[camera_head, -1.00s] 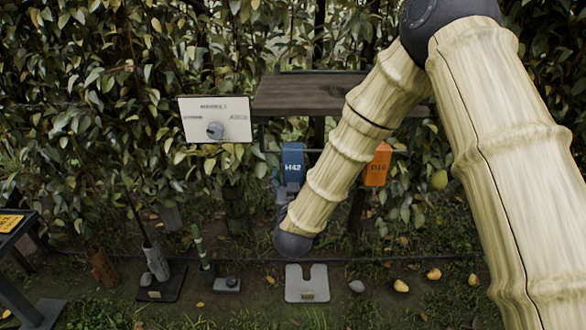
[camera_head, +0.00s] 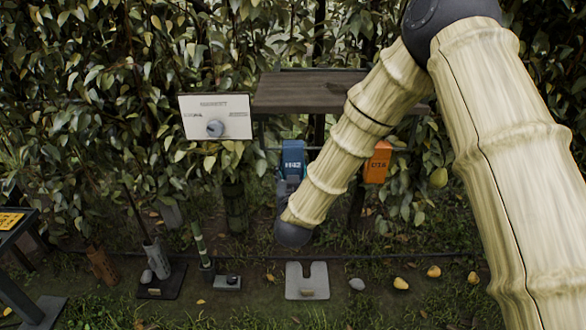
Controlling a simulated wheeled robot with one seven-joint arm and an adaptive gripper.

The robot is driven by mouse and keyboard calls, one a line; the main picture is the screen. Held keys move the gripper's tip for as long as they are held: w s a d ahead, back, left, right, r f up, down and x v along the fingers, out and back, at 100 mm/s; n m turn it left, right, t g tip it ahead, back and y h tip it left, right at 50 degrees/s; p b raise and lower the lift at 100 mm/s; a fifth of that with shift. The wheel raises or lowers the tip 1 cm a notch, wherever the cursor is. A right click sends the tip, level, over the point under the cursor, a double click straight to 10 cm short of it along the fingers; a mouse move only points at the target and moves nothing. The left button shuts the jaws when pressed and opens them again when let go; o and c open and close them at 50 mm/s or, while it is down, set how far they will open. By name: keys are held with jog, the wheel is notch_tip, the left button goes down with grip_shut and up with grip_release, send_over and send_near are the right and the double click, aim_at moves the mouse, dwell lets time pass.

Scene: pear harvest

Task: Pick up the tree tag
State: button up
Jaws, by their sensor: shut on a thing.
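A blue tag (camera_head: 293,160) with white lettering that looks like H42 hangs below the front edge of a dark wooden shelf. An orange tag (camera_head: 377,163) hangs to its right, past my forearm, with lettering hard to read. My gripper (camera_head: 286,184) is at the lower part of the blue tag, shut on it. The gripper is small and dark here, partly hidden by my forearm, so the exact finger contact does not show. The blue tag is upright and still close under the shelf.
The wooden shelf (camera_head: 312,93) is just above the tags. A white sign (camera_head: 216,118) with a grey knob stands to the left. Dense foliage lies behind. A grey notched plate (camera_head: 306,290) and several yellow pears lie on the ground. A black stand (camera_head: 18,255) is at far left.

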aim_at(293, 162)
jog(key=shift+r, duration=0.15)
jog(key=shift+r, duration=0.25)
notch_tip(293, 162, up, 3)
jog(key=shift+f, duration=0.1)
jog(key=s+d+r, duration=0.1)
jog(key=s+d, duration=0.2)
jog(key=s, duration=1.2)
jog(key=w+d+f, duration=0.3)
jog(key=d+f, duration=0.4)
jog(key=f, duration=0.4)
jog(key=w+d+f, duration=0.4)
jog(key=d+f, duration=0.4)
jog(key=f, duration=0.4)
jog(key=s+r+p, duration=0.3)
jog(key=r+p, duration=0.3)
jog(key=r, duration=0.2)
jog(key=s+r+p, duration=0.3)
jog(key=r+p, duration=0.3)
jog(key=r, duration=0.2)
jog(key=shift+s+a+p, duration=0.15)
jog(key=shift+s+p, duration=0.2)
jog(key=shift+p, duration=0.05)
